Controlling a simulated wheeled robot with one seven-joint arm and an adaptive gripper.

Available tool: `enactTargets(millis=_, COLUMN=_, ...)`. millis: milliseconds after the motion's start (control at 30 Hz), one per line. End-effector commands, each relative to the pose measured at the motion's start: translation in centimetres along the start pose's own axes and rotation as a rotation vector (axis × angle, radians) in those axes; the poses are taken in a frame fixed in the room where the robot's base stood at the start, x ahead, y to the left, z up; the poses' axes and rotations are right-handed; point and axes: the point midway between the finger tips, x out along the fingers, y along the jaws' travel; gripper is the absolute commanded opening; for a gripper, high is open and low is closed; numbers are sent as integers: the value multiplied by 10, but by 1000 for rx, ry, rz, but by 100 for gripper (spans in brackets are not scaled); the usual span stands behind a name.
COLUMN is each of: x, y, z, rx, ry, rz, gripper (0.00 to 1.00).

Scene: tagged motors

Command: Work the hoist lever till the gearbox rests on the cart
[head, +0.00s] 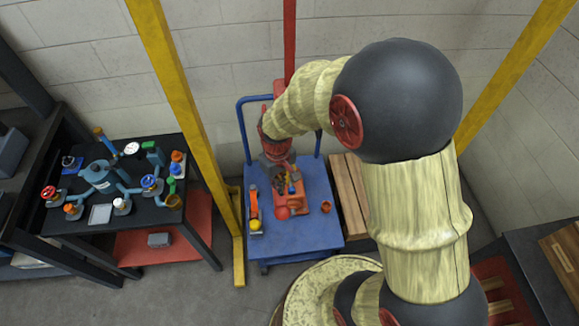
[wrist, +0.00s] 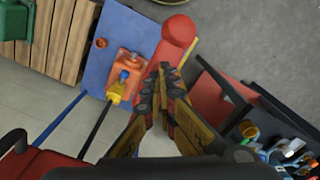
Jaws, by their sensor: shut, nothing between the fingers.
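The orange gearbox (head: 290,188) shows over the blue cart (head: 314,182), below my gripper (head: 274,165). The wrist view shows the gearbox (wrist: 128,66) with a blue part on top and a yellow hook-like piece (wrist: 116,92) at a dark line. I cannot tell whether it touches the cart (wrist: 105,25). A red lever with a round red knob (wrist: 179,29) lies just beyond my gripper (wrist: 162,84); the knob also shows in the head view (head: 282,213). My gripper is shut and empty beside the lever; contact with it is unclear.
An orange-and-yellow tool (head: 254,208) and a small orange cup (head: 326,206) are on the cart. A yellow post (head: 180,90) stands left of the cart. A black table (head: 100,240) with valves and parts is further left. A wooden pallet (head: 350,190) lies right of the cart.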

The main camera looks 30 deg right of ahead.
Motion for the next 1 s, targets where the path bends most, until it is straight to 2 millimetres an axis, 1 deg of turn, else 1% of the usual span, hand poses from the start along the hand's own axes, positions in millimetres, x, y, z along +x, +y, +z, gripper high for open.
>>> enactTargets(millis=167, x=-3, y=0, z=0, rx=0, ry=0, rz=0, gripper=0)
enactTargets(millis=233, x=-9, y=0, z=0, rx=0, ry=1, rz=0, gripper=0)
enactTargets(millis=400, x=-32, y=0, z=0, rx=0, ry=2, rz=1, gripper=0)
enactTargets(millis=1000, x=-108, y=0, z=0, rx=-1, ry=1, rz=0, gripper=0)
